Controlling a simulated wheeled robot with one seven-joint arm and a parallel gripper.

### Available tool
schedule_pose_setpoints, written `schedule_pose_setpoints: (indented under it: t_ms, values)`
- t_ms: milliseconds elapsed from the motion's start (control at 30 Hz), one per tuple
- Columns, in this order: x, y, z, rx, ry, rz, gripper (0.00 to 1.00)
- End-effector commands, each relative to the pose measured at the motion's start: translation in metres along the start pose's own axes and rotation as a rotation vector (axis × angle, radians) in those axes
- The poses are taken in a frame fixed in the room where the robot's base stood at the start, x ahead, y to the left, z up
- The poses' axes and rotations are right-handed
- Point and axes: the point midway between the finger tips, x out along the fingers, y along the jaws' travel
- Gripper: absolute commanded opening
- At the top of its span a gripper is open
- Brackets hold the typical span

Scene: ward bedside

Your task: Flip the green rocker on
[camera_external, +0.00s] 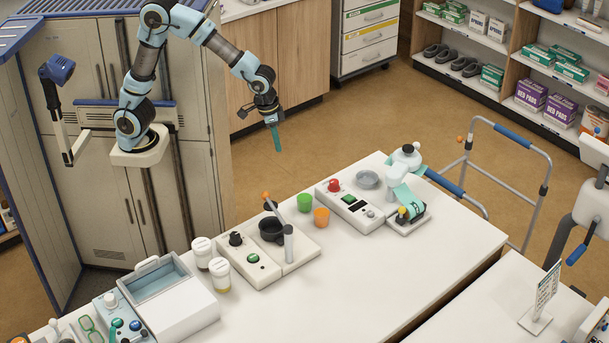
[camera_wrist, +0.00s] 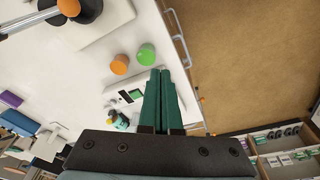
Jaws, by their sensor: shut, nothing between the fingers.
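Green rockers show on two white boxes on the table, and I cannot tell which one the task means. One green rocker (camera_external: 349,199) sits between a red button (camera_external: 333,185) and a dark display on the right-hand box. The other green rocker (camera_external: 253,258) sits beside a black knob (camera_external: 235,239) on the middle box. Their on or off positions are too small to tell. In the wrist view a green patch (camera_wrist: 135,94) shows on a white box left of the fingers. My gripper (camera_external: 276,148) is shut and empty, pointing down in the air beyond the table's far edge, touching nothing; its teal fingers (camera_wrist: 163,75) lie together.
A green cup (camera_external: 305,203) and an orange cup (camera_external: 321,217) stand between the boxes. The table's front right (camera_external: 400,270) is clear.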

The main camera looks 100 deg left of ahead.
Motion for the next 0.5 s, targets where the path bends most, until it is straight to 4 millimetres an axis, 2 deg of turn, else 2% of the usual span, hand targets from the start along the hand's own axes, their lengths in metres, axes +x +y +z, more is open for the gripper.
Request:
schedule_pose_setpoints:
  t_ms: [33,200,400,500]
  values:
    - [0.015,0.009,-0.019,-0.039,0.010,-0.006,0.00]
    - [0.032,0.033,-0.077,-0.185,0.039,-0.031,0.00]
    - [0.047,0.061,-0.131,-0.348,0.082,-0.058,0.00]
    - [0.051,0.074,-0.149,-0.411,0.105,-0.067,0.00]
